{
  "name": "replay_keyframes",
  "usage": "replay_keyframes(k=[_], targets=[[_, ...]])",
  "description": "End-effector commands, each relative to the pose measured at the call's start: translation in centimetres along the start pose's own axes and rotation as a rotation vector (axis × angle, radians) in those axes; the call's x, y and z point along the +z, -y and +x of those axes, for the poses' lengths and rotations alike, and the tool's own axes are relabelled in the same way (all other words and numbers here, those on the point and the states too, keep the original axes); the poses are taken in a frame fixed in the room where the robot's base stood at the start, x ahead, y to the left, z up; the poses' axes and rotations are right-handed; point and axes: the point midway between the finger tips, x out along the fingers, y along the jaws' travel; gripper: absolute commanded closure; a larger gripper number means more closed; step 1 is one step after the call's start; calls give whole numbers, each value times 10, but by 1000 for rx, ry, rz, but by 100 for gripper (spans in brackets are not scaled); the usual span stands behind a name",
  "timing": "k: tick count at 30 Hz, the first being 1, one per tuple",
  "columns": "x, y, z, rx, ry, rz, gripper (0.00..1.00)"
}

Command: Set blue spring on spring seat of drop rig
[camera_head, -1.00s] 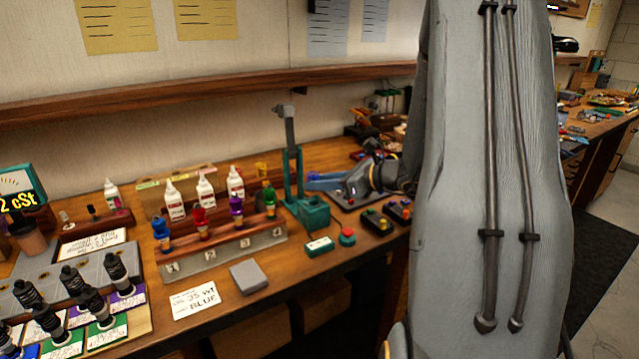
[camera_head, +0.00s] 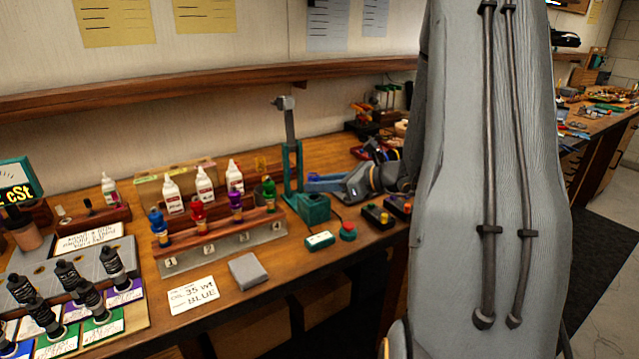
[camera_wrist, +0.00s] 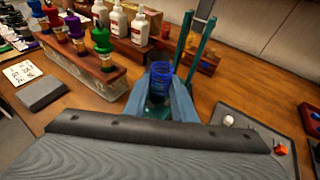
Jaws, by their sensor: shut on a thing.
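My gripper (camera_wrist: 162,92) has blue fingers and is shut on a blue spring (camera_wrist: 160,74), which stands about upright between the fingertips in the wrist view. The teal drop rig (camera_head: 314,209) stands on the bench right of the bottle rack, with a tall post and a grey head on top. In the head view my gripper (camera_head: 312,181) reaches in from the right at the rig, just above its base. In the wrist view the rig's posts (camera_wrist: 196,45) rise just behind the spring. The spring seat is hidden, and I cannot tell whether the spring touches it.
A rack (camera_head: 225,250) with coloured-top pieces and white bottles (camera_head: 205,187) stands left of the rig. A grey block (camera_head: 248,270) and a card (camera_head: 193,294) lie in front. A small green box (camera_head: 320,240) and red button (camera_head: 348,231) sit near the rig.

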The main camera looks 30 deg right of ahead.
Motion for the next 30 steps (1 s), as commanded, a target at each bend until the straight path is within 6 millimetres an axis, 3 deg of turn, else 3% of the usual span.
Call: replay_keyframes(k=[27, 28, 30], targets=[[-17, 0, 6, 0, 0, 1, 97], [-17, 0, 6, 0, 0, 1, 74], [-17, 0, 6, 0, 0, 0, 63]])
